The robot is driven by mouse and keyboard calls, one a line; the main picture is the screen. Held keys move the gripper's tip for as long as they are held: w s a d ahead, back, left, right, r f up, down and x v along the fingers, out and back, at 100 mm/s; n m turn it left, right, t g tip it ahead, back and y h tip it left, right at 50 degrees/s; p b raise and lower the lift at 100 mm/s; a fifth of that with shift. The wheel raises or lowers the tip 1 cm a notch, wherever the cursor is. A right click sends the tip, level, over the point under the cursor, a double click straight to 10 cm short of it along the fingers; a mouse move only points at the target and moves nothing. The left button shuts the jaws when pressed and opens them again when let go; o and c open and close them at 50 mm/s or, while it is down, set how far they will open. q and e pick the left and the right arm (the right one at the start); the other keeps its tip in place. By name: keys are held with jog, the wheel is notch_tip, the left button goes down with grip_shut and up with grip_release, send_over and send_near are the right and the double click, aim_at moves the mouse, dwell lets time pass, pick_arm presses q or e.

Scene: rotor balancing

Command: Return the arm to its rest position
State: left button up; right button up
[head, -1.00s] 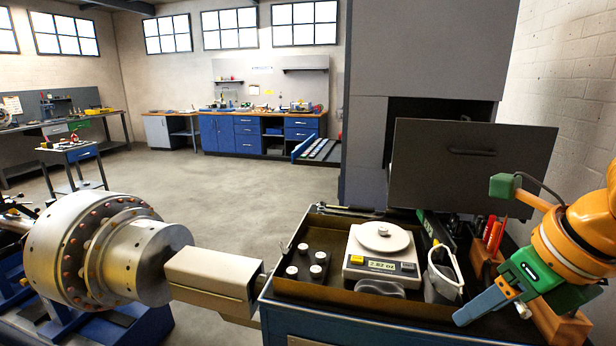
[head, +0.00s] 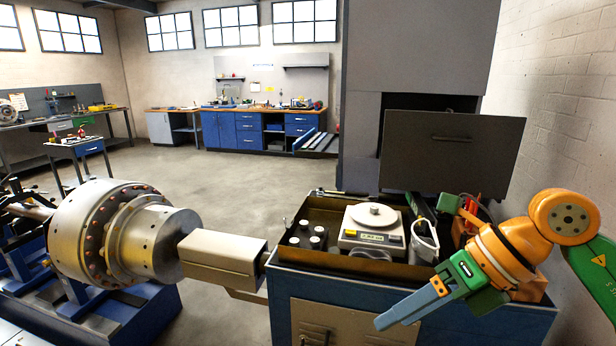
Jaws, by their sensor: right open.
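My right arm comes in from the right edge, orange and green. Its gripper (head: 412,306) has a blue finger and hangs in front of the right part of the blue cabinet, pointing down and to the left. It is open, and nothing shows between its fingers. A second finger cannot be made out clearly. A white scale (head: 371,240) with a round pan stands in the tray (head: 322,260) on the cabinet, behind and left of the gripper. A small weight sits on the pan. Several small weights (head: 305,240) stand left of the scale. My left gripper is not in view.
The steel rotor (head: 120,235) stands on a blue frame at the left, with a beige box (head: 222,254) between it and the cabinet (head: 300,310). A white container (head: 425,241) stands right of the scale. A grey panel (head: 452,150) rises behind. Open floor lies beyond.

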jog(key=w+a+f+m+t+y, duration=0.4)
jog(key=w+a+m+y, duration=0.45)
jog(key=y, duration=0.25)
jog(key=w+d+f+m+t+h, duration=0.3)
jog(key=f+m+t, duration=0.1)
jog(key=f+m, duration=0.25)
jog(key=w+d+f+m+t+h, duration=0.2)
jog(key=d+f+m+t+h, duration=0.15)
jog(key=f+m, duration=0.3)
jog(key=s+d+f+m+t+h, duration=0.1)
jog(key=d+f+m+h, duration=0.1)
jog(key=f+m+h, duration=0.3)
jog(key=s+d+f+m, duration=0.1)
jog(key=d+f+m, duration=0.1)
jog(key=f, duration=0.6)
jog(key=s+d+f+m+g+h, duration=0.2)
jog(key=s+f+m+g+h, duration=0.15)
jog(key=s+f, duration=0.7)
jog(key=s+d+f+m+g+h, duration=0.3)
jog(key=s+f+m, duration=0.1)
jog(key=s+f, duration=0.6)
jog(key=s+f+m+g, duration=0.1)
jog(key=s+f+g, duration=0.2)
jog(key=s, duration=0.8)
jog(key=s+a+f+m+g, duration=0.1)
jog(key=s+f+g, duration=0.3)
jog(key=s, duration=0.7)
jog(key=shift+s+f+m, duration=0.2)
jog(key=shift+f+m, duration=0.1)
jog(key=shift+f, duration=0.2)
